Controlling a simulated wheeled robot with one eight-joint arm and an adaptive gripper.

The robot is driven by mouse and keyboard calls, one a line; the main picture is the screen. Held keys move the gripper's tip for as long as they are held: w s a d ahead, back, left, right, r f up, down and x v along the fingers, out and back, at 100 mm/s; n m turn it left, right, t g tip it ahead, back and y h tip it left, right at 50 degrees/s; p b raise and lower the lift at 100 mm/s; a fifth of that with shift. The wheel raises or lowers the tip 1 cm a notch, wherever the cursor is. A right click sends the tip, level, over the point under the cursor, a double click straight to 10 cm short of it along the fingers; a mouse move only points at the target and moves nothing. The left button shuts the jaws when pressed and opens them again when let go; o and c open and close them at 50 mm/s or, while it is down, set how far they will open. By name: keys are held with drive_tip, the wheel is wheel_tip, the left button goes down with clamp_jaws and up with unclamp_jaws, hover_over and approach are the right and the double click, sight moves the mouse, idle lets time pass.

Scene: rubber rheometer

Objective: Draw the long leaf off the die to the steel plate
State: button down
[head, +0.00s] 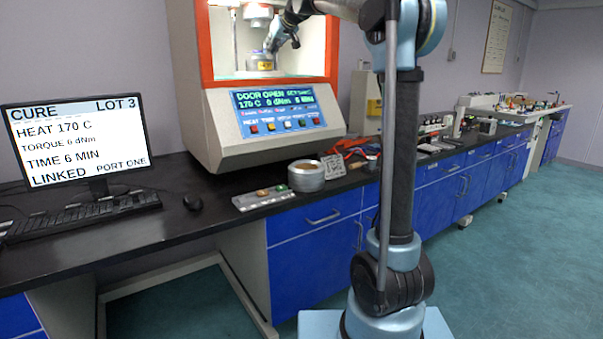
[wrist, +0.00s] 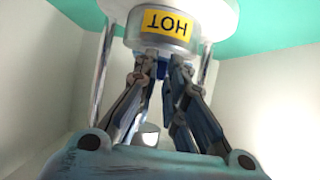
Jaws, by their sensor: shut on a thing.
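My gripper (head: 270,48) is inside the open chamber of the rheometer (head: 268,125), at the die (head: 262,65). In the wrist view my gripper (wrist: 163,66) has its fingertips close together just under the round pale die (wrist: 168,24), which bears an upside-down yellow HOT label. A small blue bit (wrist: 161,70) shows between the tips, and I take it for the long leaf; most of it is hidden by the fingers. A flat grey plate (head: 243,204) with small coloured pieces on it lies on the bench in front of the rheometer; I take it for the steel plate.
The orange-red door frame (head: 334,45) surrounds the chamber, and thin posts (wrist: 103,65) flank the fingers. A silver round tin (head: 306,178), a patterned card (head: 333,168) and red-orange gloves (head: 352,148) are right of the plate.

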drive_tip(key=shift+g, duration=0.3)
drive_tip(key=shift+r, duration=0.15)
drive_tip(key=shift+r, duration=0.45)
drive_tip(key=s+d, duration=1.1)
drive_tip(key=s, duration=0.5)
drive_tip(key=shift+s, duration=0.25)
idle(2.5)
drive_tip(key=shift+d, duration=0.1)
